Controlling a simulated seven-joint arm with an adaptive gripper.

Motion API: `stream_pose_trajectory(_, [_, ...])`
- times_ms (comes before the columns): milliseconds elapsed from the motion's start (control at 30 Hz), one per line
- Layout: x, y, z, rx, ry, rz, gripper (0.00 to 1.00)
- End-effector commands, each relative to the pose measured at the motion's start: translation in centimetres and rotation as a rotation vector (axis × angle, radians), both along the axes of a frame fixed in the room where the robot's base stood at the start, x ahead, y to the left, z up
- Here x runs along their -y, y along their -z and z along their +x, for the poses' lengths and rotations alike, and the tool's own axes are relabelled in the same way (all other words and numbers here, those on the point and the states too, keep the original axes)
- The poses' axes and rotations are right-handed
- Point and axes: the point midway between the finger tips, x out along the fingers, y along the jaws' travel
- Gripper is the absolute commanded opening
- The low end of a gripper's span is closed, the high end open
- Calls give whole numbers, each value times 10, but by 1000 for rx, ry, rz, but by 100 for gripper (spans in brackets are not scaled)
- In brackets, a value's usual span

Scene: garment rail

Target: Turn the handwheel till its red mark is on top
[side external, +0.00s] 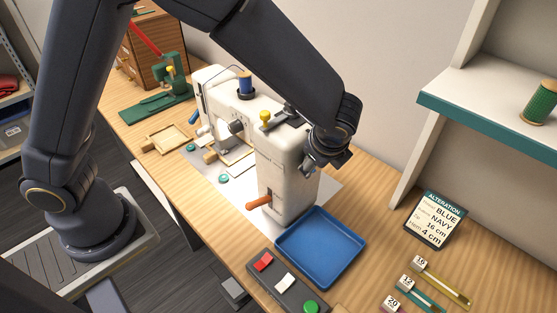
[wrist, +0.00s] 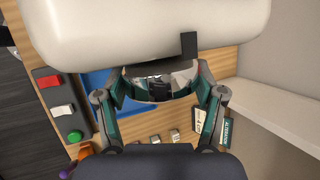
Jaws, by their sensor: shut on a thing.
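The white sewing machine (side external: 288,175) stands on the table, and its body also fills the top of the wrist view (wrist: 150,30). My gripper (side external: 318,160) is at the machine's right end. In the wrist view, the handwheel (wrist: 158,90), a shiny silver and dark disc, sits between the fingers of my gripper (wrist: 160,84). The fingers are shut on its rim from the left and right. In the side view my gripper and wrist hide the wheel. I cannot make out its red mark in either view.
A blue tray (side external: 320,247) lies below the machine's right end. A button box (side external: 285,282) with red, white and green buttons is in front. An alteration card (side external: 436,220) stands at the right, under a shelf (side external: 480,118). An orange handle (side external: 259,202) juts from the machine's front.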

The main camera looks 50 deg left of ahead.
Motion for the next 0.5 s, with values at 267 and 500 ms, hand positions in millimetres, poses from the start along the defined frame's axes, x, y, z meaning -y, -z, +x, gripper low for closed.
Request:
stream_pose_trajectory(267, [0,0,-1,38,3,2,34])
stream_pose_trajectory(500, [1,0,-2,174,7,3,34])
